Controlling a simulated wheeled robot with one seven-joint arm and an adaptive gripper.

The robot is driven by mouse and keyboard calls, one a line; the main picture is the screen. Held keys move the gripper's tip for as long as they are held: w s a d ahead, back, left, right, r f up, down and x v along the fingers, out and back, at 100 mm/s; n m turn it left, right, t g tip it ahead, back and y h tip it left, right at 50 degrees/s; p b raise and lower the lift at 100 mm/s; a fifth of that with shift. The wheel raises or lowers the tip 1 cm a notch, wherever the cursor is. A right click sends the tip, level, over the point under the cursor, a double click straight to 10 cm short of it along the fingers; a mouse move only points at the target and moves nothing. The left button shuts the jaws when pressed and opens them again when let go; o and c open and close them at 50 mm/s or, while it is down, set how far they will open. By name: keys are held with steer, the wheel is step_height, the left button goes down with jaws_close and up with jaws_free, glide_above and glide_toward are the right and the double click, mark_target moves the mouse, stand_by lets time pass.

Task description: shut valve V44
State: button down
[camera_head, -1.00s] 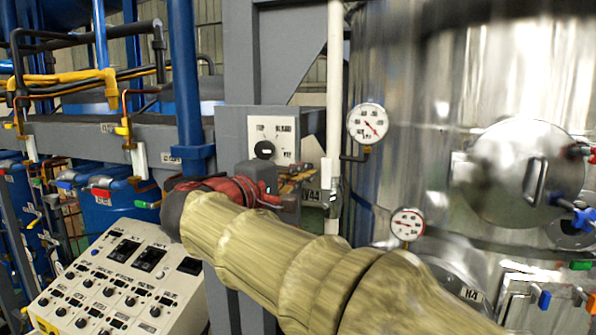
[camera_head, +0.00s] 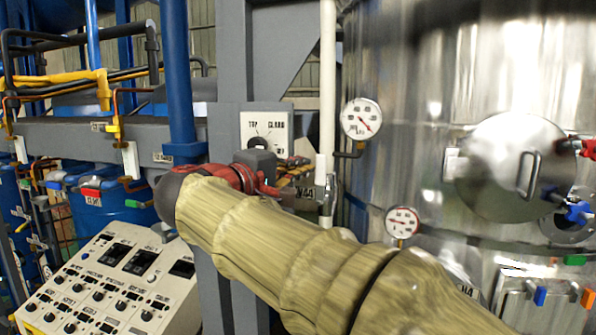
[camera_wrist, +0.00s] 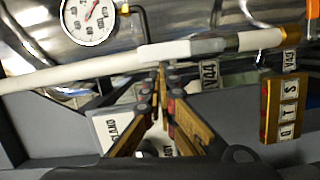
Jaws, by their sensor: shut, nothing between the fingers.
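The V44 label (camera_head: 304,193) is beside a white vertical pipe (camera_head: 328,90) in the head view. A metal valve fitting (camera_head: 329,195) sits on that pipe, partly hidden by my arm. In the wrist view the V44 label (camera_wrist: 210,72) is just below the pipe (camera_wrist: 80,72), with the fitting (camera_wrist: 240,41) to the right. My gripper (camera_wrist: 159,72) is shut and empty, its fingertips close to the pipe, left of the label. Contact cannot be told. In the head view my gripper (camera_head: 298,172) is left of the pipe. The valve's handle position is unclear.
A selector panel (camera_head: 263,128) is right behind my gripper. Two gauges, upper (camera_head: 361,118) and lower (camera_head: 402,222), stand before the steel tank (camera_head: 430,150) at the right. A control console (camera_head: 110,275) is at lower left. A yellow lettered plate (camera_wrist: 285,108) is at the wrist view's right.

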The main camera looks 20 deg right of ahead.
mark_target(321, 165)
steer(key=s+d+m+b, duration=0.1)
steer(key=m+b, duration=0.1)
steer(key=b, duration=0.1)
steer(key=s+d+m+y+b, duration=0.1)
steer(key=d+b, duration=0.1)
steer(key=b, duration=0.1)
steer(key=shift+s+m+b, duration=0.1)
steer(key=shift+m+b, duration=0.25)
steer(key=shift+m, duration=0.05)
steer(key=s+d+f+m+y+b, duration=0.3)
steer(key=d+m+b, duration=0.3)
steer(key=m+b, duration=0.4)
steer(key=shift+s+d+f+t+b, duration=0.35)
steer(key=shift+s+f+b, duration=0.45)
steer(key=shift+b, duration=2)
steer(key=shift+s+a+r+y, duration=0.1)
steer(key=shift+y, duration=0.2)
